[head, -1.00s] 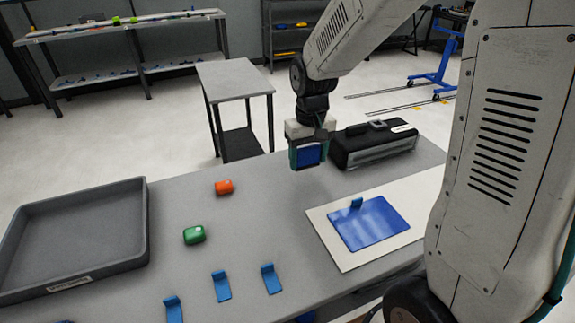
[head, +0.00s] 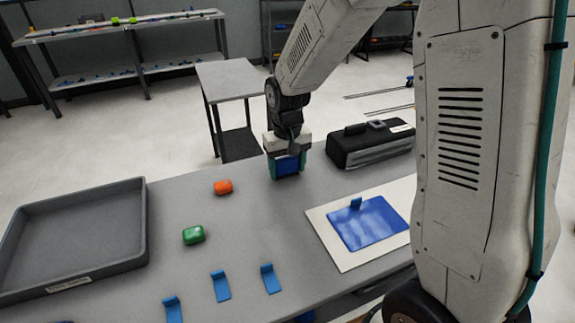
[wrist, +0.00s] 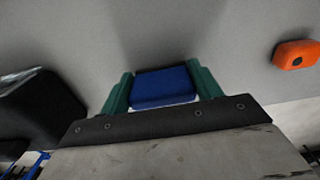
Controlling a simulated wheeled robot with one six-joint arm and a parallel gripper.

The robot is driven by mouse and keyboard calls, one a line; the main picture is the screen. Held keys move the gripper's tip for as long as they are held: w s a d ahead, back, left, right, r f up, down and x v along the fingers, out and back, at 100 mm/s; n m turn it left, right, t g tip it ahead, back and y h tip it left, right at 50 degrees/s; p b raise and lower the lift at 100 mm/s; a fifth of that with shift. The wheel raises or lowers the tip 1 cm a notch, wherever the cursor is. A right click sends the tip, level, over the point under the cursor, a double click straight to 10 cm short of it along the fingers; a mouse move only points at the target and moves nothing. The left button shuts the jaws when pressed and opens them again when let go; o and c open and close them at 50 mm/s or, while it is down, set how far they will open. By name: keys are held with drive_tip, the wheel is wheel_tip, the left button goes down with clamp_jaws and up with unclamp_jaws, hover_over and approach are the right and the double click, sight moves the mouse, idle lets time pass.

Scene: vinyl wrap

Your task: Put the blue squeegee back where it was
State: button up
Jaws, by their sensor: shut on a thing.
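My gripper (head: 286,175) is shut on the blue squeegee (head: 287,165), above the grey table near its far edge. In the wrist view the blue squeegee (wrist: 163,87) sits between the two green fingers of my gripper (wrist: 163,85), with grey table surface beyond it. How high it is above the table is hard to tell. Its lower part is hidden in the head view.
A black case (head: 370,144) stands right of my gripper. A white board (head: 345,259) with a blue sheet (head: 368,224) lies front right. An orange item (head: 223,187), a green item (head: 194,235), several blue clips (head: 220,286) and a grey tray (head: 140,225) are on the table (head: 200,265).

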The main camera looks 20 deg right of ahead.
sight(288, 160)
drive_tip(key=o, duration=0.9)
wheel_tip(288, 160, up, 12)
drive_tip(key=r, duration=0.1)
drive_tip(key=shift+t, duration=0.6)
drive_tip(key=s+d+r, duration=0.1)
drive_tip(key=s, duration=0.8)
drive_tip(key=s+d+r, duration=0.1)
drive_tip(key=s+r, duration=0.1)
drive_tip(key=s, duration=0.7)
drive_tip(key=s+d+r, duration=0.1)
drive_tip(key=s, duration=0.8)
drive_tip(key=shift+s+d+r, duration=0.1)
drive_tip(key=shift+s+r, duration=0.3)
